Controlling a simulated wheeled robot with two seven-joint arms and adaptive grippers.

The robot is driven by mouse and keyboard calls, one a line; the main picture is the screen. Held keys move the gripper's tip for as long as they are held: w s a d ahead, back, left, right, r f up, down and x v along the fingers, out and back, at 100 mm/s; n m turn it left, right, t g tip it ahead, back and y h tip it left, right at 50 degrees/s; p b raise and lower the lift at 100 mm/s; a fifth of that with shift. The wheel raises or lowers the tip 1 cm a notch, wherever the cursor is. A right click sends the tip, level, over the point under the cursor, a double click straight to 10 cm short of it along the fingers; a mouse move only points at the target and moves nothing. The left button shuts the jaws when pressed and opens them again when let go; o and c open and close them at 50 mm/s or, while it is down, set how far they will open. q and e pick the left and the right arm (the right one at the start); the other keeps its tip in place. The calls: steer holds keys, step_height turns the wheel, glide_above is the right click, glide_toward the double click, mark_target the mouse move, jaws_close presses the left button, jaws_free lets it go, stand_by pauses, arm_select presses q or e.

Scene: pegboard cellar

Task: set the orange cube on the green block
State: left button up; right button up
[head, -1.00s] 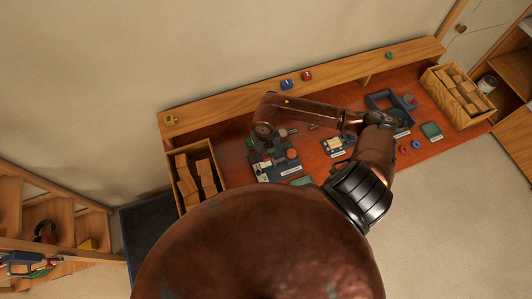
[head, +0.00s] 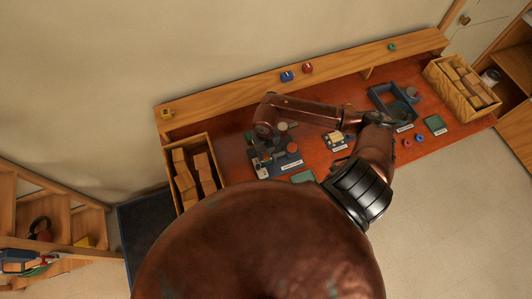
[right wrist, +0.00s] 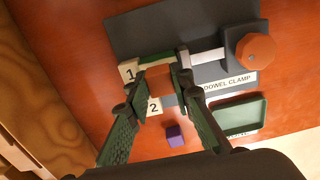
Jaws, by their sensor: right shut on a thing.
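My right gripper (right wrist: 166,92) is shut on the orange cube (right wrist: 160,77), which shows between its green-padded fingertips in the right wrist view. In the head view this gripper (head: 262,154) points down over the left part of the red bench, by the dowel clamp; the cube cannot be made out there. A green piece (right wrist: 182,57) shows just beyond the cube, beside a pale rod; I cannot tell for sure that it is the green block, or whether the cube touches it. My left gripper is not in view.
The dowel clamp's orange knob (right wrist: 256,50) is right of the gripper. Blocks marked 1 (right wrist: 130,72) and 2 (right wrist: 153,105), a purple cube (right wrist: 175,135) and a green tray (right wrist: 240,116) are close by. A wooden box (head: 211,150) of blocks stands left.

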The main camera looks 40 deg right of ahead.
steer(key=shift+w+f+b, duration=0.1)
steer(key=shift+f+b, duration=0.2)
steer(key=shift+b, duration=0.2)
stand_by(1.2)
steer(key=o, duration=0.9)
steer(key=shift+o, duration=0.2)
steer(key=o, duration=0.4)
steer(key=shift+c, duration=0.2)
steer(key=shift+r, duration=0.1)
steer(key=shift+r+p, duration=1.85)
steer(key=shift+r, duration=1.1)
